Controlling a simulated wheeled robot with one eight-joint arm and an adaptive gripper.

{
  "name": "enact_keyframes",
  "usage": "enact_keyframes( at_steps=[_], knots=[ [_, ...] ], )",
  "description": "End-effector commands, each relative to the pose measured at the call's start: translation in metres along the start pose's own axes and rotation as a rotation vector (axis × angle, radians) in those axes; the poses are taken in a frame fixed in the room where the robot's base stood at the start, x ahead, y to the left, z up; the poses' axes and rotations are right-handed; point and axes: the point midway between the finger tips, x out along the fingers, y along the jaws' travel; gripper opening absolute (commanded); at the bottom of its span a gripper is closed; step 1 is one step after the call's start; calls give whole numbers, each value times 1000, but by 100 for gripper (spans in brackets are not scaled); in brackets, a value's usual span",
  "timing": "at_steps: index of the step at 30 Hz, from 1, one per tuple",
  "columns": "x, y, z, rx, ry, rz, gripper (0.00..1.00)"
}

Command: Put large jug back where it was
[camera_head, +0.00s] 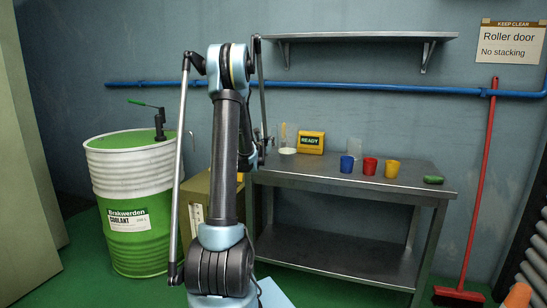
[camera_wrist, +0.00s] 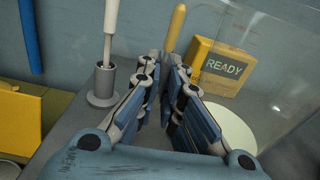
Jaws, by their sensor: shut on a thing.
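My gripper (camera_wrist: 172,72) is in the middle of the wrist view, its fingers close together at the jug's left side. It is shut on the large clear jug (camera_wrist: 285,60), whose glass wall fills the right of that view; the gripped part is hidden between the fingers. A pale round disc (camera_wrist: 232,125) shows low through the jug; I cannot tell whether it is contents or lies beneath. In the head view the jug (camera_head: 287,135) is faint at the left end of the metal table (camera_head: 410,178), just right of my gripper. I cannot tell whether its base touches the table.
A yellow READY box (camera_wrist: 212,70) is behind the jug. A white-handled tool stands in a grey holder (camera_wrist: 102,88) left of my gripper, and a yellow handle (camera_wrist: 175,25) rises beyond. A clear vessel (camera_head: 355,146) and blue, red and yellow cups (camera_head: 391,169) stand farther right.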

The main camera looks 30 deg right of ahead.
Motion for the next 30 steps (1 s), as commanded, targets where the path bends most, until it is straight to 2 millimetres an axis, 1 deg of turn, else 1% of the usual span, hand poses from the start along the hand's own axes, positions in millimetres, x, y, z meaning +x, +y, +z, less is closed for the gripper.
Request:
enact_keyframes(
  at_steps=[1,3,11,19,21,30],
  knots=[
    [1,0,-7,0,0,0,0],
    [0,0,-13,0,0,0,0],
    [0,1,-26,0,0,0,0],
    [0,2,-55,0,0,0,0],
    [0,2,-58,0,0,0,0],
    [0,2,-60,0,0,0,0]
  ],
)
